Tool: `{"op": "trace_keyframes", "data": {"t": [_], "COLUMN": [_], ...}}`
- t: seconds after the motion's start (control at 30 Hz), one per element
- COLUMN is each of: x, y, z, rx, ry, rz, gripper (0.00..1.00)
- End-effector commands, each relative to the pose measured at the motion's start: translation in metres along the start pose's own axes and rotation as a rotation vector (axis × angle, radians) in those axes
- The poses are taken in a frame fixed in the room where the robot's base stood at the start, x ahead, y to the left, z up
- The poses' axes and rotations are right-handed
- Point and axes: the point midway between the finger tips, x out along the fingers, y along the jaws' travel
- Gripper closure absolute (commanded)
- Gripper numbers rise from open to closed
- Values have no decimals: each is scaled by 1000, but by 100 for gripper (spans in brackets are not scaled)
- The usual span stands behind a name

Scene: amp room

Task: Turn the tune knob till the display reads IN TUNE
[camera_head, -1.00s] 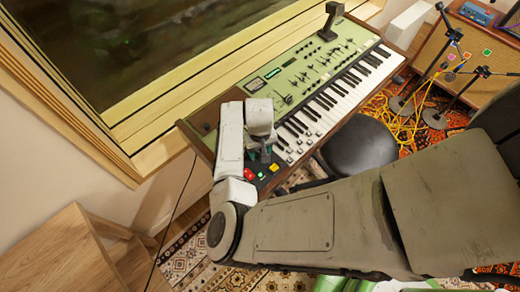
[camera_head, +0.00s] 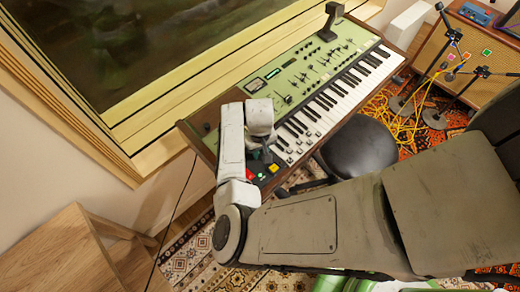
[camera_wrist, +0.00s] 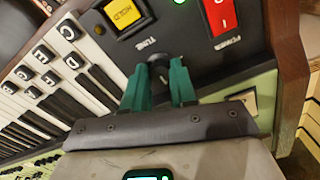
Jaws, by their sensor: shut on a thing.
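The dark tune knob (camera_wrist: 158,62) stands on the black end panel of the keyboard, beside the "TUNE" label in the wrist view. My gripper (camera_wrist: 160,72) has its green fingers shut on the knob, one on each side. In the head view my gripper (camera_head: 262,154) is over the near end of the keyboard, and my wrist hides the knob there. A lit display (camera_head: 256,85) sits on the green panel; its text is too small to read. Only a sliver of a lit display (camera_wrist: 148,178) shows at the bottom of the wrist view.
A yellow HOLD button (camera_wrist: 122,14) and a red power switch (camera_wrist: 222,15) sit close to the knob. The white and black keys (camera_wrist: 48,95) lie to the left. A black stool (camera_head: 360,146) stands before the keyboard (camera_head: 300,80), and a window ledge runs behind it.

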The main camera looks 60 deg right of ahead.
Motion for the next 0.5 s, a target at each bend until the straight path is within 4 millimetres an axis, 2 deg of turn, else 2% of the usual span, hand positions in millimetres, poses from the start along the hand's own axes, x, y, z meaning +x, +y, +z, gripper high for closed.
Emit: {"op": "trace_keyframes", "data": {"t": [0.5], "x": [-1], "y": [0], "z": [0], "rx": [-346], "ry": [0], "rz": [2], "gripper": [100]}}
